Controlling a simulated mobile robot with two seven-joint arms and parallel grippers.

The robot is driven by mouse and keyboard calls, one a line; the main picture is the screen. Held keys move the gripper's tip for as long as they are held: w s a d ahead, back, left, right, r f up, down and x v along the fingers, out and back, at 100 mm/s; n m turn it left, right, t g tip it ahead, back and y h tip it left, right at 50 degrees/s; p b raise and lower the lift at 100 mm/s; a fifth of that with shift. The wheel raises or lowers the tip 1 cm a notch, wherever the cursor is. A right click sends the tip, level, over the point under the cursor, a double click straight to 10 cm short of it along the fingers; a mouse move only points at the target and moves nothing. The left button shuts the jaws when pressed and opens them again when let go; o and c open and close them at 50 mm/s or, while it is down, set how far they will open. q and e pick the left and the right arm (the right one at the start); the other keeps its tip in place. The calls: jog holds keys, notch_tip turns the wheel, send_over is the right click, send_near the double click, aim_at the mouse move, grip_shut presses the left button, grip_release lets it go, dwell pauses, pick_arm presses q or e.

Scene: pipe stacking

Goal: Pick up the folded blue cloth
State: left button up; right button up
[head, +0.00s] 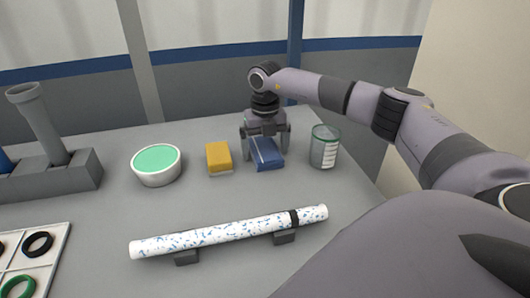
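The folded blue cloth (267,158) lies on the grey table at the back, right of the yellow block. My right gripper (266,150) points down over it, its fingers spread wide, one on each side of the cloth. The fingers look open, and I cannot make out whether either touches the cloth. The cloth's far part is hidden under the gripper. My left gripper is not in view.
A yellow block (218,157) is close left of the cloth, and a clear labelled cup (324,148) stands close right. A green-topped bowl (156,163) is further left. A speckled pipe (230,231) rests on supports in front. A grey pipe (39,123) stands in a rack (60,180) at left.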

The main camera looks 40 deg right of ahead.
aim_at(265, 148)
jog(key=c, duration=1)
jog(key=shift+r+p, duration=0.85)
jog(key=shift+r, duration=9.2)
